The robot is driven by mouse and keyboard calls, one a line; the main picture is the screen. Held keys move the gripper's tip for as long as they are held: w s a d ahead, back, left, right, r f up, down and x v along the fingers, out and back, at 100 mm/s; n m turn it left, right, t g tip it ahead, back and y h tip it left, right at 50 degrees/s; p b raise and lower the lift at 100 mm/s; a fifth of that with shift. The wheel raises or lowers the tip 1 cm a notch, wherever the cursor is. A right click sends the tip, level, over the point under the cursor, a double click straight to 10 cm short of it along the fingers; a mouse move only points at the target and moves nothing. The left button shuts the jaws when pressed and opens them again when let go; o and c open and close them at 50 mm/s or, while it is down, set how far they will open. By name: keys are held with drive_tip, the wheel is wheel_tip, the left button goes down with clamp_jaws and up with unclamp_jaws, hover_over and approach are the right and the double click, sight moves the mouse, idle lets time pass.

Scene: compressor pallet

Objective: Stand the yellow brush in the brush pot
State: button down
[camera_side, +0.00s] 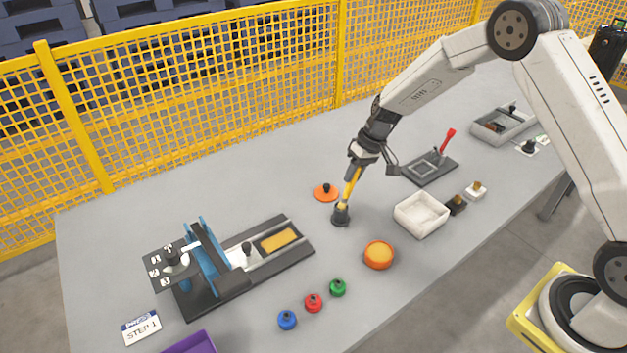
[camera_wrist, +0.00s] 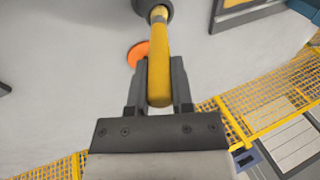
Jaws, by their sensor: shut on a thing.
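The yellow brush (camera_side: 350,189) is held nearly upright, slightly tilted, in my gripper (camera_side: 356,170). The jaws are shut on its handle, which also shows between the fingers in the wrist view (camera_wrist: 159,88). The brush's lower end meets the dark brush pot (camera_side: 340,219), which stands on the table directly below my gripper. The bristles are hidden, and I cannot tell how deep the brush sits or whether it touches the bottom. In the wrist view, the dark round shape at the top edge around the brush's far end looks like the pot.
An orange disc with a dark knob (camera_side: 326,192) lies close behind the pot. A white tray (camera_side: 422,222) and an orange round container (camera_side: 379,255) stand to the right and front. A black-and-blue fixture (camera_side: 205,262) is at left. A plate with a red-handled clamp (camera_side: 431,168) stands behind right.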

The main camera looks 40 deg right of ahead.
drive_tip(key=shift+f, duration=0.2)
drive_tip(key=c, duration=0.5)
unclamp_jaws()
drive_tip(key=shift+r, duration=0.15)
drive_tip(key=shift+r, duration=0.6)
drive_tip(key=v, duration=1.1)
drive_tip(key=shift+d+r, duration=0.15)
drive_tip(key=shift+r, duration=0.15)
drive_tip(key=shift+s, duration=0.25)
